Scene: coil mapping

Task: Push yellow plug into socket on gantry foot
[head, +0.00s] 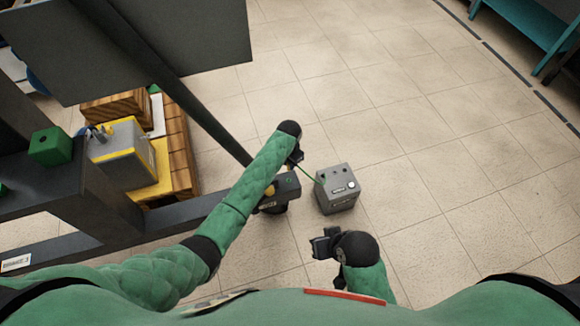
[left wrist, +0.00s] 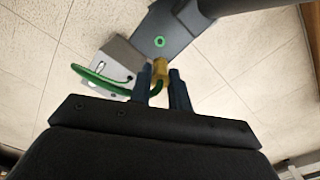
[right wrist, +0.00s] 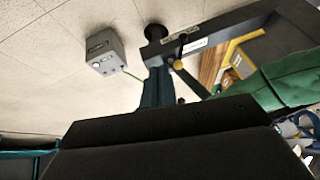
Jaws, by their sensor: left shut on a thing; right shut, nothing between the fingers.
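The yellow plug (left wrist: 162,69) is between the fingertips of my left gripper (left wrist: 160,84), which is shut on it. A green cable (left wrist: 86,72) loops from the plug to a grey box. The dark gantry foot (left wrist: 180,28) lies just beyond the plug, with a green-ringed socket (left wrist: 159,41) on its face. In the left wrist view the plug's tip appears a little short of the ring; its exact gap is hard to tell. The right wrist view also shows the plug (right wrist: 178,64) near the foot. My right gripper (head: 317,243) is shut and empty, below the grey box.
The grey box (head: 338,190) stands on the tiled floor right of the gantry foot. A wooden pallet (head: 180,150) carries a grey and yellow unit (head: 122,152) at left. A green block (head: 50,147) sits on the gantry beam. Floor to the right is clear.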

